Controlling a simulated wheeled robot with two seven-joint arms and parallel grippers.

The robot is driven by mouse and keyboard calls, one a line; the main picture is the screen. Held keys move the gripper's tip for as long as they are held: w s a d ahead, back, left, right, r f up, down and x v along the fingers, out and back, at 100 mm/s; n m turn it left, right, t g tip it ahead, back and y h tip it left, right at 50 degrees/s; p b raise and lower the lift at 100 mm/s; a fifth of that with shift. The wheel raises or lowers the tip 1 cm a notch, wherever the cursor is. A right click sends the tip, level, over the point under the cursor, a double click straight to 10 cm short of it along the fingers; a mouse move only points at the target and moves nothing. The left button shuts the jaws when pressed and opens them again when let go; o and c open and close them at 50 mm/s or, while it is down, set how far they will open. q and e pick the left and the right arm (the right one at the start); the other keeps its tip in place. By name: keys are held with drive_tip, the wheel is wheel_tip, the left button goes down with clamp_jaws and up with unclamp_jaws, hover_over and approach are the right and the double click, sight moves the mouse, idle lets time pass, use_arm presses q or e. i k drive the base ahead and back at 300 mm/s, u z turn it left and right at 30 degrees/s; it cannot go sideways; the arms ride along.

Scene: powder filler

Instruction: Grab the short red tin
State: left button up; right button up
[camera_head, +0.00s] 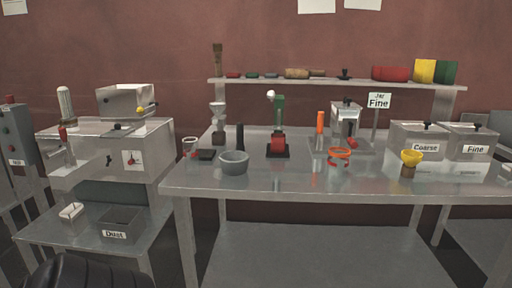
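A short red object (278,145) that looks like the red tin is on the steel table (300,178), at the foot of a green stand with a lever (279,110). It seems to rest on the stand's dark base; I cannot tell whether it is loose. A larger red cylinder (390,73) lies on the back shelf. Neither of my grippers is in view.
A grey bowl (233,163), an orange-red ring (340,154) and a yellow funnel (411,157) are near the table's front. Boxes labelled Coarse (419,140) and Fine (472,143) stand right. A steel machine (110,150) stands left. The front middle of the table is clear.

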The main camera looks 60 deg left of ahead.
sight(277, 141)
drive_tip(key=u, duration=2)
